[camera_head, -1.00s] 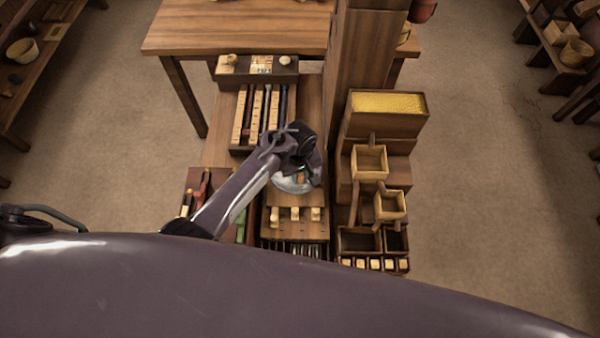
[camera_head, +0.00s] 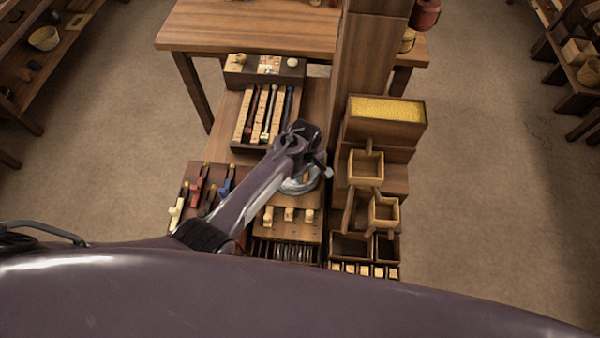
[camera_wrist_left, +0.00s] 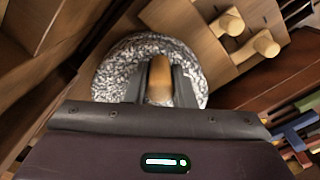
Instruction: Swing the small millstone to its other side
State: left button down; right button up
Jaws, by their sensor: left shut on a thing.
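The small millstone (camera_wrist_left: 118,66) is a round, speckled grey stone with an upright wooden handle (camera_wrist_left: 160,80). In the left wrist view my left gripper (camera_wrist_left: 160,92) has one finger on each side of the handle and is shut on it. In the head view the millstone (camera_head: 302,186) lies on the wooden bench, largely hidden under my left gripper (camera_head: 308,176) and arm. The stone's far rim shows in the wrist view; its near part is hidden by the gripper body. My right gripper is not in view.
Wooden pegs (camera_head: 289,214) stick up just in front of the millstone. A thick post (camera_head: 365,60) and a grain box (camera_head: 386,108) with small wooden hoppers stand to the right. A rack of coloured sliders (camera_head: 262,115) lies behind, and coloured levers (camera_head: 198,188) stand left.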

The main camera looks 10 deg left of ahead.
pick_arm(q)
jog(key=shift+d, duration=0.1)
jog(key=c, duration=1.5)
grip_release()
jog(key=shift+o, duration=1.3)
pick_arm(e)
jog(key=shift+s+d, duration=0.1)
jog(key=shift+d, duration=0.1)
pick_arm(q)
notch_tip(320, 180, up, 7)
jog(key=shift+r, duration=0.45)
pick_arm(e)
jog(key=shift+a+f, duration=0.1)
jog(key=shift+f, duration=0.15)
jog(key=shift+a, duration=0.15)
